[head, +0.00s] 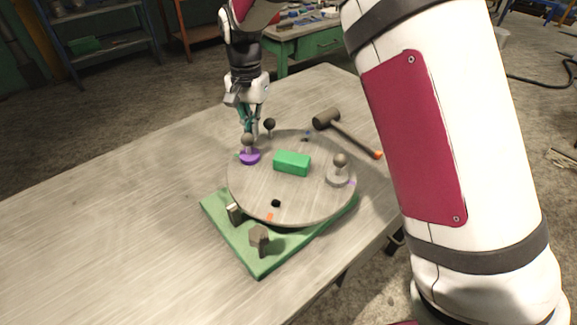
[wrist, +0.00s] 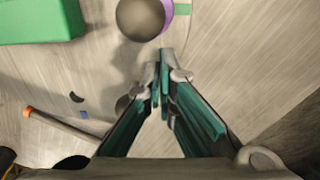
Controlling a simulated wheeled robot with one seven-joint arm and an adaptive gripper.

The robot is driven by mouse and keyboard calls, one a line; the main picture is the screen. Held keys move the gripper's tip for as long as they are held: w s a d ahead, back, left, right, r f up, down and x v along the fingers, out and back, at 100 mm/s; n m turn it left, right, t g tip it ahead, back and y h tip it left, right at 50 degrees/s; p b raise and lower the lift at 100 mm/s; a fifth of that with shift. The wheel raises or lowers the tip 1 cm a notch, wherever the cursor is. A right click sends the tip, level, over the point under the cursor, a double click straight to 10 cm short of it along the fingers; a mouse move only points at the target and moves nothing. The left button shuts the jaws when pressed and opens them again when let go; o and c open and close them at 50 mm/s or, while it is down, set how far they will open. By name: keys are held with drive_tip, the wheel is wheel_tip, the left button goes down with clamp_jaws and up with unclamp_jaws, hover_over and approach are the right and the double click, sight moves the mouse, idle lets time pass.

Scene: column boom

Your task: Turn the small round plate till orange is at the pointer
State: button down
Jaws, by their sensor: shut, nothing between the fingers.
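The round plate (head: 310,205) is a grey wood-grained disc on a green square base (head: 262,262). An orange mark (head: 270,217) lies near its front rim, beside a dark hole. A purple mark (head: 352,183) is at the right rim and a blue one (head: 305,138) at the back. My gripper (head: 247,132) is shut and empty, beside the purple-based ball knob (head: 248,141). In the wrist view the fingertips (wrist: 163,68) are just below the ball (wrist: 140,18).
A green block (head: 292,162) and a grey ball knob (head: 339,162) sit on the plate. A dark ball (head: 269,124) stands at its back edge. A mallet (head: 345,133) lies behind right. The table's left side (head: 110,225) is clear.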

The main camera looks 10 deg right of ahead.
drive_tip(key=shift+s+a, duration=0.2)
wheel_tip(320, 180, up, 9)
drive_tip(key=p, duration=0.3)
idle(0.6)
idle(0.3)
